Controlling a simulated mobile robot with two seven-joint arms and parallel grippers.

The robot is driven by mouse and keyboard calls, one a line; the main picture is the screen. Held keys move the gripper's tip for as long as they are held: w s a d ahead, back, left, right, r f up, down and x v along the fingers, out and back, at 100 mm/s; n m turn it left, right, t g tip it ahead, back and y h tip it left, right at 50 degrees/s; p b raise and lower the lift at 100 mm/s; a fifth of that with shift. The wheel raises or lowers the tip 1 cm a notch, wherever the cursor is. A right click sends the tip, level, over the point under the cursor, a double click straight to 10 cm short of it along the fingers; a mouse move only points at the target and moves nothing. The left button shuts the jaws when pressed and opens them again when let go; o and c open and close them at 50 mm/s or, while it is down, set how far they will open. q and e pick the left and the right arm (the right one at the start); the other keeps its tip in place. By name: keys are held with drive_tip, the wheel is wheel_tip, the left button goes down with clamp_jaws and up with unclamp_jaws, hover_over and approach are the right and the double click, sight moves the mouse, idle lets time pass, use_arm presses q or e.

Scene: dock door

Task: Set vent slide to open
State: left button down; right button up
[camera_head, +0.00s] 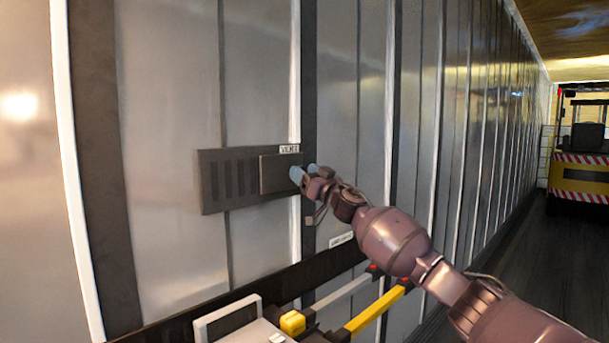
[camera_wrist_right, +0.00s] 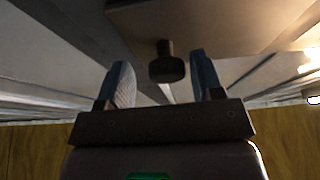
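The vent is a dark grey plate (camera_head: 212,185) with several vertical slots, fixed on the ribbed metal wall. Its slide, a dark square panel (camera_head: 278,174), sits at the right end of the plate, and slots to its left are uncovered. My right gripper (camera_head: 303,172) is at the slide's right edge in the head view. In the right wrist view, its two blue fingers (camera_wrist_right: 162,85) are apart, with a dark knob (camera_wrist_right: 167,66) between and beyond them. I cannot tell whether the fingers touch the knob. My left gripper is not in view.
A small label (camera_head: 289,149) is above the slide. Below are a yellow bar (camera_head: 375,310), a grey bar (camera_head: 343,292) and a white-framed box (camera_head: 228,318). A forklift (camera_head: 581,155) stands at the far right. The floor along the wall is clear.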

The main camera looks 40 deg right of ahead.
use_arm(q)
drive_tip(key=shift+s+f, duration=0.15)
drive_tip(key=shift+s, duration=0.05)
use_arm(e)
drive_tip(key=shift+a, duration=0.1)
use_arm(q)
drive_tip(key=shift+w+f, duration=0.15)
use_arm(e)
drive_tip(key=v, duration=1)
drive_tip(key=shift+s, duration=0.4)
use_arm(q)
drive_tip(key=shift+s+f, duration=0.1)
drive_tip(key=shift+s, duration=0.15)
use_arm(e)
drive_tip(key=shift+f, duration=0.1)
